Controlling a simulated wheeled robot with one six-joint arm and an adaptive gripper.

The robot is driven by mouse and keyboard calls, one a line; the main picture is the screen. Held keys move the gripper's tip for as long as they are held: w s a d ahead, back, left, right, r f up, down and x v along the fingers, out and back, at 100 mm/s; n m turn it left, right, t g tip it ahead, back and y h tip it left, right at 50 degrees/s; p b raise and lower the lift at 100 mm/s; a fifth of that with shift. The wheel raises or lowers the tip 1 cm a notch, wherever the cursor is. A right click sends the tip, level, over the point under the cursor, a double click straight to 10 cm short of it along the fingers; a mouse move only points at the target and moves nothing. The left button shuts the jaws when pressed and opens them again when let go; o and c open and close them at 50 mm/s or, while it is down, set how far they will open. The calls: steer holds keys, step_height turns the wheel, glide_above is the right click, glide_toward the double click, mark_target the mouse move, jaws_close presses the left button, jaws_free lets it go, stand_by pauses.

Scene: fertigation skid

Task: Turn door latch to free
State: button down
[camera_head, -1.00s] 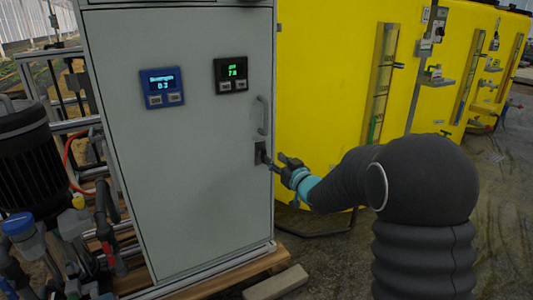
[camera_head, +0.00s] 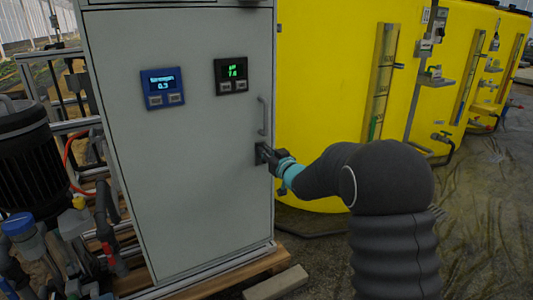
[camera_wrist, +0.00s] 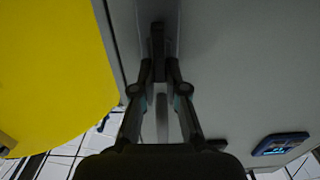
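The door latch (camera_head: 261,153) is a small dark piece near the right edge of the grey cabinet door (camera_head: 200,150), just below the pull handle (camera_head: 262,115). In the wrist view the latch (camera_wrist: 158,45) is a dark bar, roughly in line with the grey pull handle (camera_wrist: 162,118). My gripper (camera_head: 270,157) is at the latch. In the wrist view its two fingertips (camera_wrist: 160,72) stand close on either side of the latch's near end and appear closed on it. The exact contact is hard to see in the dark picture. The door is closed.
A blue display (camera_head: 162,87) and a black display (camera_head: 231,74) sit on the door. A yellow tank (camera_head: 320,80) stands close at the right. Pumps and pipes (camera_head: 75,225) are at the left. A grey block (camera_head: 275,283) lies on the floor in front.

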steer(key=shift+d+f, duration=0.1)
steer(key=shift+f, duration=0.05)
steer(key=shift+w+d+f+m+p, duration=0.3)
steer(key=shift+m+p, duration=1.1)
steer(key=shift+m, duration=1.55)
steer(key=shift+d+f+m+p, duration=0.1)
steer(key=shift+f+m+p, duration=0.4)
steer(key=shift+m+p, duration=1.7)
steer(key=shift+w+d+f+m+p, duration=0.2)
steer(key=shift+f+m+p, duration=0.3)
steer(key=shift+m, duration=3.25)
steer(key=shift+r, duration=0.1)
steer(key=shift+s, duration=0.1)
